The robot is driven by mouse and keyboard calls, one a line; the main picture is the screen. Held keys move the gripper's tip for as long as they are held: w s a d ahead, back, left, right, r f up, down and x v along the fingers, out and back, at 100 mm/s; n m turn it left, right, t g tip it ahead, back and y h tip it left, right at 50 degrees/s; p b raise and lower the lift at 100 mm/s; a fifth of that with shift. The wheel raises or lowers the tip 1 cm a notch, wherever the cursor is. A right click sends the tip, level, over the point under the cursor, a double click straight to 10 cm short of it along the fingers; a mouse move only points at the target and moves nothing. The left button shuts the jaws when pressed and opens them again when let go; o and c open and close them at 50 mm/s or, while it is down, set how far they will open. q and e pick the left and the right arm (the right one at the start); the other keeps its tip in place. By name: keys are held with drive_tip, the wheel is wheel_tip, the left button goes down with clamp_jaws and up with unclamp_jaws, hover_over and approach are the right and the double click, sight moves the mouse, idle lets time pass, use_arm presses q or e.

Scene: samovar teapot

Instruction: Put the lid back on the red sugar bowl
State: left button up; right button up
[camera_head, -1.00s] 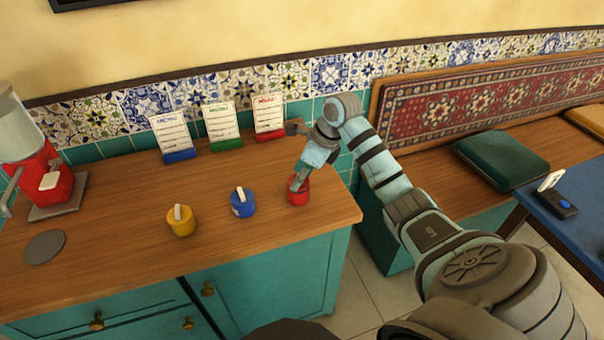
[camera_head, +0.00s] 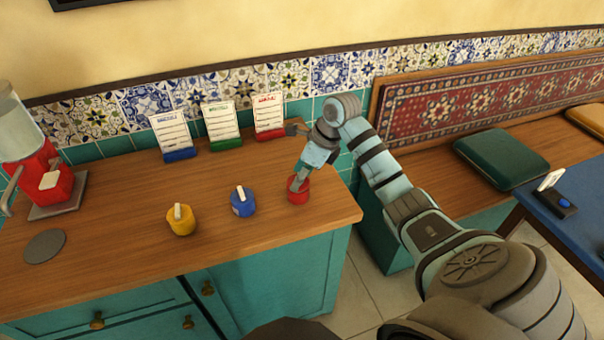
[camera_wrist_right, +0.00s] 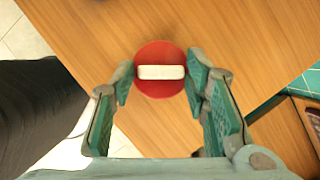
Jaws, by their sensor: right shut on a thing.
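The red sugar bowl (camera_head: 298,195) stands near the right end of the wooden counter. My right gripper (camera_head: 298,181) points down at it from above. In the right wrist view, the red lid (camera_wrist_right: 160,90) shows as a round disc with a white bar handle (camera_wrist_right: 161,72). The fingers of my right gripper (camera_wrist_right: 160,74) are shut on this handle, one at each end. The lid is over the bowl and hides its opening; I cannot tell whether it rests fully on the rim. My left gripper is not in view.
A blue bowl (camera_head: 242,203) and a yellow bowl (camera_head: 181,222), both with white-handled lids, stand left of the red one. Three cards on blue, green (camera_head: 223,126) and red bases stand behind. A red samovar (camera_head: 42,172) is far left.

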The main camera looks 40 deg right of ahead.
drive_tip(key=o, duration=1.6)
drive_tip(key=shift+o, duration=0.2)
wheel_tip(320, 180, up, 7)
drive_tip(key=p, duration=0.6)
drive_tip(key=shift+r, duration=0.1)
drive_tip(key=shift+c, duration=0.4)
clamp_jaws()
